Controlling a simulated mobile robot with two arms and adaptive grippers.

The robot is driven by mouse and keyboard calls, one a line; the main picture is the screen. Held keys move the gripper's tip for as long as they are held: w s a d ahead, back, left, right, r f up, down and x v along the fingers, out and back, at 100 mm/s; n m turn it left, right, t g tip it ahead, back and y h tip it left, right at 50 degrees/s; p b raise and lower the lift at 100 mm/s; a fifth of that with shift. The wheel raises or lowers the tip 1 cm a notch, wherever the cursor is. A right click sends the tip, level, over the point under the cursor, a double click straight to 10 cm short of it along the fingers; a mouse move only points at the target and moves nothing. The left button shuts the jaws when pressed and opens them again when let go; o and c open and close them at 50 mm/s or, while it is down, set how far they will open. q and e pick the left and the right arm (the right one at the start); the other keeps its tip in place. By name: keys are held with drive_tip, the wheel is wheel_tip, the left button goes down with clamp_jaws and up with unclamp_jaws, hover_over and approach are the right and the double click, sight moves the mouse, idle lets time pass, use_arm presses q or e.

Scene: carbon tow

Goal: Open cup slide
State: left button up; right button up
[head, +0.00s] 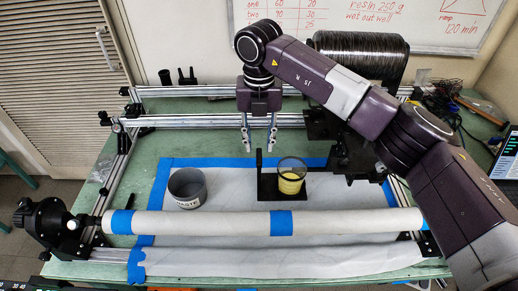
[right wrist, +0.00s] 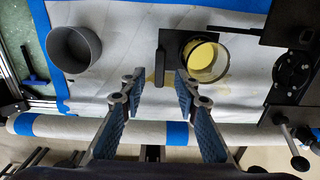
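The cup slide (head: 268,194) is a black plate on the white sheet, with a short black upright tab (head: 259,163) at its left end. A clear cup (head: 291,176) with yellow liquid stands on its right part. The right wrist view shows the slide (right wrist: 171,42), the tab (right wrist: 159,67) and the cup (right wrist: 205,58) from above. My right gripper (head: 259,148) points down, open and empty, close to the top of the tab. In the right wrist view its fingers (right wrist: 157,78) lie to either side of the tab, apart from it. My left gripper is out of view.
A grey waste can (head: 187,188) stands left of the slide. A white roller tube (head: 200,222) with blue tape crosses the front. Black machine parts (head: 350,155) and a spool of dark tow (head: 358,55) stand at the right. Bare sheet lies between can and slide.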

wheel_tip(320, 180, up, 8)
drive_tip(key=shift+r, duration=0.15)
idle(0.5)
